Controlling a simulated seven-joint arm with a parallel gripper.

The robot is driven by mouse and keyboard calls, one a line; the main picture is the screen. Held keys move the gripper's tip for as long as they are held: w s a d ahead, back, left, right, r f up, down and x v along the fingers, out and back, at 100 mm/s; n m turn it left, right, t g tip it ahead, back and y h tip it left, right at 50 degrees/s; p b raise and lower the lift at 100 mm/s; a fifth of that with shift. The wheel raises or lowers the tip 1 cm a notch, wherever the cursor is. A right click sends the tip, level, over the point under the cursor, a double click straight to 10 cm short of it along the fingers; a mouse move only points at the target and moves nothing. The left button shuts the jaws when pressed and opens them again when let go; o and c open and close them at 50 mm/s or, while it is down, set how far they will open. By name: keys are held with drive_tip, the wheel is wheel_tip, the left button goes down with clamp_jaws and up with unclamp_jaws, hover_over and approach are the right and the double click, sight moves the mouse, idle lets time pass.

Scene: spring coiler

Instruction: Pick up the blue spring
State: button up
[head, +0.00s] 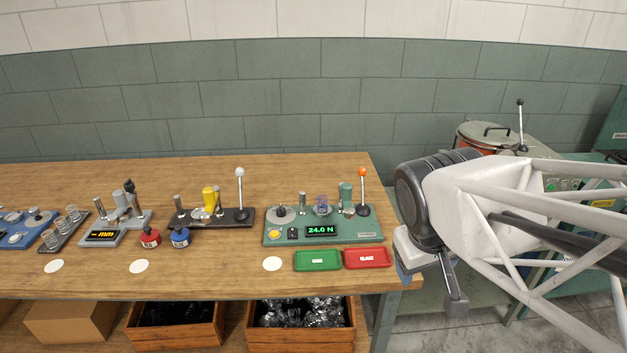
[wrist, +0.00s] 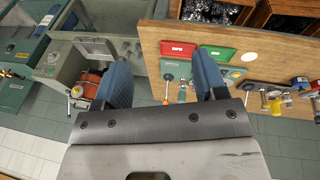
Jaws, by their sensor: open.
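The blue spring (head: 321,206) stands upright on the green tester (head: 277,235), whose display reads 24.0 N, in the head view. It is a small, pale blue coil between a grey post and a green cylinder. I cannot make the spring out in the wrist view. My gripper (head: 428,280) is off the right end of the bench, well to the right of the spring. In the wrist view, my gripper (wrist: 161,65) has its two blue fingers wide apart with nothing between them.
A green tray (head: 319,260) and a red tray (head: 367,258) lie in front of the tester. The orange-knobbed lever (head: 363,190) rises at its right. Other devices line the wooden bench (head: 210,275) to the left. A green machine (head: 590,170) stands behind my arm.

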drive_tip(key=w+d+n+t+h, duration=0.1)
drive_tip(key=w+d+n+h, duration=0.15)
drive_tip(key=w+n, duration=0.65)
drive_tip(key=n+t+h, duration=0.1)
drive_tip(key=n+t, duration=0.6)
drive_tip(key=n, duration=0.7)
hover_over(322, 200)
drive_tip(key=s+d, duration=0.2)
drive_tip(key=s, duration=0.8)
wheel_tip(322, 200, down, 10)
drive_tip(key=r, duration=0.1)
drive_tip(key=w+a+f+n, duration=0.1)
drive_tip(key=f+n, duration=0.1)
drive_tip(key=w+a+f+n+t+y, duration=0.1)
drive_tip(key=w+f+n, duration=0.1)
drive_tip(key=f+n, duration=0.1)
drive_tip(key=w+a+f+n+t+y, duration=0.1)
drive_tip(key=w+f+n, duration=0.1)
drive_tip(key=f, duration=0.1)
drive_tip(key=shift+w+a+f, duration=0.15)
drive_tip(key=shift+f, duration=0.1)
drive_tip(key=shift+w+f+n, duration=0.2)
drive_tip(key=shift+f+n, duration=0.3)
drive_tip(key=shift+n, duration=0.1)
drive_tip(key=shift+w, duration=0.1)
drive_tip(key=shift+x, duration=1.2)
